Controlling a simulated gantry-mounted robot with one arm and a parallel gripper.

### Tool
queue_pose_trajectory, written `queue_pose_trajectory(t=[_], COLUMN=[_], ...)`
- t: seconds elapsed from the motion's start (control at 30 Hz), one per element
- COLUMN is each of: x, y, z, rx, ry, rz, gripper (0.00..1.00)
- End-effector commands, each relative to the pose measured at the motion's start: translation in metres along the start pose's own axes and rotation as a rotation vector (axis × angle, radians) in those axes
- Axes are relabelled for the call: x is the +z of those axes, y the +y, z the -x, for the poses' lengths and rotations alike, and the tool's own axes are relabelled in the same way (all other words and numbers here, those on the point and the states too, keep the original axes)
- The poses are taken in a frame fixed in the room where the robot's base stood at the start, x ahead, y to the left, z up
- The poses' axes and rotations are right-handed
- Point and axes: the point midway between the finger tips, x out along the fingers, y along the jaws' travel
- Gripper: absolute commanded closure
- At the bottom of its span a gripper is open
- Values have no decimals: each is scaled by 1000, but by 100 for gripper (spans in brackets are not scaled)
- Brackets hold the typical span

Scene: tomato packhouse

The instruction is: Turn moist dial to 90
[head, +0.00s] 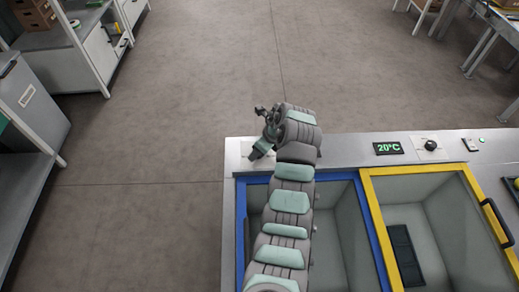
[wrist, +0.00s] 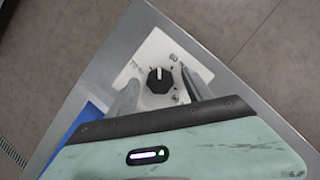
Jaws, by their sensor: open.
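The dial (wrist: 159,82) is a black knob with a white pointer mark, on a white plate (wrist: 152,50) with printed numbers. In the wrist view the mark points nearly straight up, between a number at the left that looks like 70 and one at the upper right that looks like 80. Other print at the lower right is too small to read. My gripper (wrist: 160,80) is open, with one finger on each side of the knob; I cannot tell whether they touch it. In the head view my gripper (head: 256,157) is over the counter's left end and hides the knob.
The metal counter (head: 350,150) carries a green 20°C display (head: 388,148) and another black dial (head: 430,145) to the right. A blue-rimmed bin (head: 341,176) and a yellow-rimmed bin (head: 400,170) lie in front. Open floor (head: 180,120) lies beyond.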

Motion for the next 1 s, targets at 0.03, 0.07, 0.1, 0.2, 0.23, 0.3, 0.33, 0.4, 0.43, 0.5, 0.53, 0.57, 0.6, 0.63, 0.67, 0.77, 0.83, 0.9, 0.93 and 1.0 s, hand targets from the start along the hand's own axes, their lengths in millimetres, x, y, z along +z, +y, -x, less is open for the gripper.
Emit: queue_pose_trajectory(t=[0.03,0.07,0.1,0.2,0.23,0.3,0.33,0.4,0.43,0.5,0.53,0.57,0.6,0.63,0.67,0.77,0.83,0.9,0.93,1.0], x=[0,0,0,0,0,0,0,0,0,0,0,0,0,0,0,0,0,0,0,1], y=[0,0,0,0,0,0,0,0,0,0,0,0,0,0,0,0,0,0,0,1], z=[0,0,0,0,0,0,0,0,0,0,0,0,0,0,0,0,0,0,0,1], rx=[0,0,0,0,0,0,0,0,1,1,1,1,1,1,1,1,1,1,0,-3], ry=[0,0,0,0,0,0,0,0,0,0,0,0,0,0,0,0,-1,0,0,0], rz=[0,0,0,0,0,0,0,0,0,0,0,0,0,0,0,0,0,-1,-2,-8], gripper=[40,41,44,53,55,61,63,69,71,77,80,82,85,88,90,98,100,100,100,100])
